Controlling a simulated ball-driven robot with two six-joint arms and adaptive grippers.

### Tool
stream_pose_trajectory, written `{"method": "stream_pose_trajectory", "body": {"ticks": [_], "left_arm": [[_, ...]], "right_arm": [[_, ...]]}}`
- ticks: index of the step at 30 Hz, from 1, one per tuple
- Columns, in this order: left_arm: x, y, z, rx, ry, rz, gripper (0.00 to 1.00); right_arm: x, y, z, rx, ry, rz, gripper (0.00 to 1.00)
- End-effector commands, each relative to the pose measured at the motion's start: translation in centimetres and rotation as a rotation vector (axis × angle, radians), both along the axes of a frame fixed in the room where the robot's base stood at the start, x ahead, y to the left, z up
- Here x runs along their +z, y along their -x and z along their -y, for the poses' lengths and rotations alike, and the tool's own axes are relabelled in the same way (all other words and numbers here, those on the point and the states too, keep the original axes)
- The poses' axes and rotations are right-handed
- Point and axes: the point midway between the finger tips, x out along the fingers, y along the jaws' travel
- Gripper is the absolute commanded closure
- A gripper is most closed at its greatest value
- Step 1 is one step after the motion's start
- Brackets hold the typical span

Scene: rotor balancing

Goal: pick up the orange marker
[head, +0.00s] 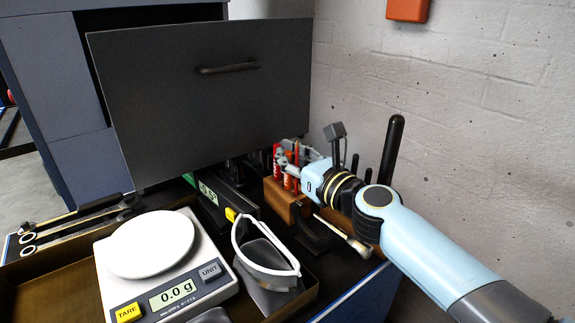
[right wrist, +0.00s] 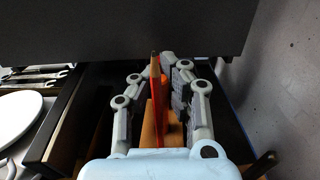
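Red and orange upright items, including what looks like the orange marker (head: 288,181), stand in a wooden block (head: 278,203) at the back right. My right gripper (head: 290,165) is at these items and partly covers them in the head view. In the right wrist view a slim upright orange-red piece (right wrist: 156,105) stands between the fingers of my right gripper (right wrist: 155,85). The fingers are apart, with gaps showing beside this piece. A smaller orange patch shows just behind it. My left gripper is not in view.
A large dark panel with a handle (head: 198,90) stands close behind the block. A scale (head: 170,290) reading 0.0 g and safety glasses (head: 268,266) are in front, in a brown tray. A brush (head: 345,236) lies beside the block. A wall is at right.

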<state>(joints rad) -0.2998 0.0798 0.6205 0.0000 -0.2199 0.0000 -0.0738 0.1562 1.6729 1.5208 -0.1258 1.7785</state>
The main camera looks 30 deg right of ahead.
Motion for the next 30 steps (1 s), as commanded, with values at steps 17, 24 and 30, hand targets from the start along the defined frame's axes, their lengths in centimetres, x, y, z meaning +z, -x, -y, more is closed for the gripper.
{"method": "stream_pose_trajectory", "body": {"ticks": [17, 24, 30], "left_arm": [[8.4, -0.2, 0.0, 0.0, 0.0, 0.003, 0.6], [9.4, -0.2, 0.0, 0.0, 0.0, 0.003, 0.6], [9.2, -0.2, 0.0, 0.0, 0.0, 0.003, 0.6]], "right_arm": [[9.0, 0.0, 0.0, 0.0, 0.0, 0.001, 1.0], [10.0, 0.0, 0.0, 0.0, 0.0, 0.001, 1.0], [9.9, 0.0, 0.0, 0.0, 0.0, 0.0, 1.0]]}}
